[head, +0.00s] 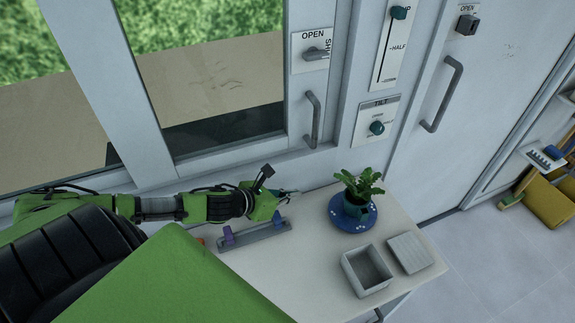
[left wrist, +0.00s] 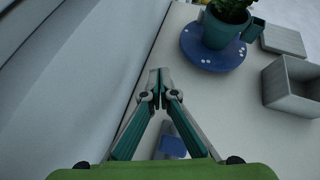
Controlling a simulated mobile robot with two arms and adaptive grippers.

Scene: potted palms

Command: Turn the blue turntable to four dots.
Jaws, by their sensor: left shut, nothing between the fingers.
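The blue turntable (head: 366,222) lies on the white tabletop in the head view, with groups of white dots on its rim. A potted plant (head: 357,192) in a teal pot stands on it. In the left wrist view the turntable (left wrist: 190,50) is at the top, beyond the fingertips, with the teal pot (left wrist: 222,30) on it. My left gripper (head: 296,193) is shut and empty, left of the turntable and apart from it. Its closed fingers (left wrist: 158,76) point toward the turntable's near side. I cannot tell which dot group is set. My right gripper is not in view.
The window wall with handles and a tilt knob (head: 376,128) stands behind the table.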

